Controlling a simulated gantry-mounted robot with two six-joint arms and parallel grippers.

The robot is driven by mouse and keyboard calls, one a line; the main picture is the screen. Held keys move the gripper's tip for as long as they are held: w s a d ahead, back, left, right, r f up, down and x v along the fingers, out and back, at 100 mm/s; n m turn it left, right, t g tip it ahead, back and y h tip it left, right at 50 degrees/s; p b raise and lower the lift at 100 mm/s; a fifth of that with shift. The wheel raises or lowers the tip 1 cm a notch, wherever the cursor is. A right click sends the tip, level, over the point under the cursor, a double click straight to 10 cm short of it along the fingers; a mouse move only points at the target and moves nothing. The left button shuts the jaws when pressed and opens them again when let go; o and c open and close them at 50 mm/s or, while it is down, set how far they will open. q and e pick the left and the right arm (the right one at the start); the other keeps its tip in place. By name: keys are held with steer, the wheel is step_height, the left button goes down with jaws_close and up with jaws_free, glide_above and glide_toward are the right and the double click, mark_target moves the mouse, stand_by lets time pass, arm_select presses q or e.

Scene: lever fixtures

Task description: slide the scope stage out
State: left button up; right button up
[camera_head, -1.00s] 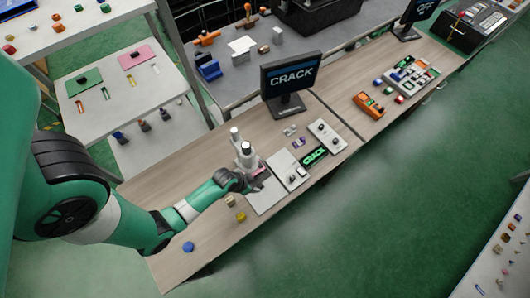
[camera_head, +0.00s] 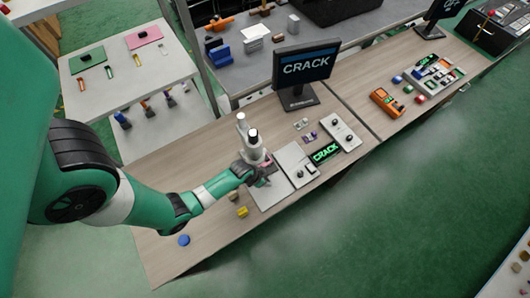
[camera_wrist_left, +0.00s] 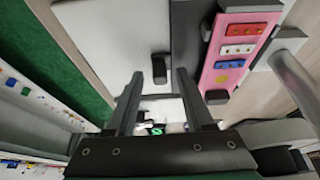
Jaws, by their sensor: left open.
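The white scope (camera_head: 249,142) stands upright on the wooden bench, left of the CRACK monitor. In the left wrist view, its pink stage (camera_wrist_left: 231,67) carries red, white and blue strips and has a dark knob (camera_wrist_left: 216,97) at its near end. My left gripper (camera_head: 262,182) is at the scope's base in the head view and partly hides the stage there. In the left wrist view the gripper (camera_wrist_left: 159,74) is open and empty, left of the stage. A dark knob (camera_wrist_left: 158,68) on a white plate shows between its fingertips. My right gripper is not in view.
White plates with knobs (camera_head: 295,162) and a green-lit CRACK display (camera_head: 326,153) lie right of the scope. The CRACK monitor (camera_head: 305,66) stands behind. A yellow block (camera_head: 242,212) and a blue disc (camera_head: 184,240) sit at the front left. The bench's front edge is close.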

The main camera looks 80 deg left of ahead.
arm_select(q)
steer(key=shift+f, duration=0.15)
jaws_close()
stand_by(1.4)
